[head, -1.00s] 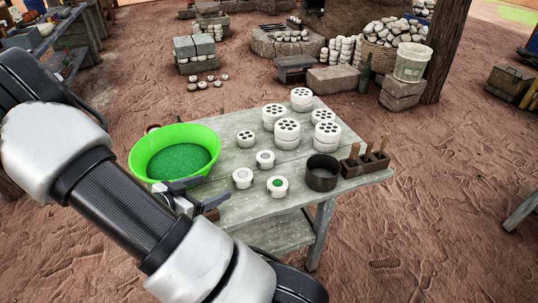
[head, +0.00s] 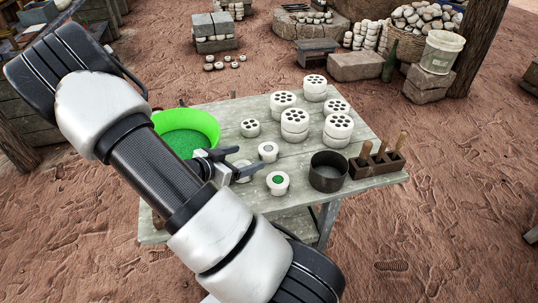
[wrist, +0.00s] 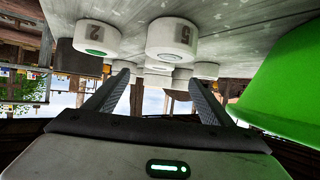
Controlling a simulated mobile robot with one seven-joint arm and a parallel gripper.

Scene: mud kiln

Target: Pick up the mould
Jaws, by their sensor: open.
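Small white round pots stand on the table, and I cannot tell for sure which is the mould. One pot has a green centre (head: 278,183); it shows marked "2" in the upside-down wrist view (wrist: 96,37). A pot marked "5" (wrist: 172,40) is ahead of my gripper (wrist: 158,80) in that view, roughly between its two fingers. In the head view my gripper (head: 246,164) is open and low over the table, partly hiding a pot there. Another small pot (head: 268,151) stands just beyond it. Nothing is between the fingers' tips that I can make out.
A green basin (head: 205,125) is left of my gripper, partly behind my arm. A dark round pan (head: 328,172) and a wooden tool holder (head: 376,164) are at the right. White blocks with holes (head: 294,122) stand behind. The table's front edge (head: 300,206) is mostly clear.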

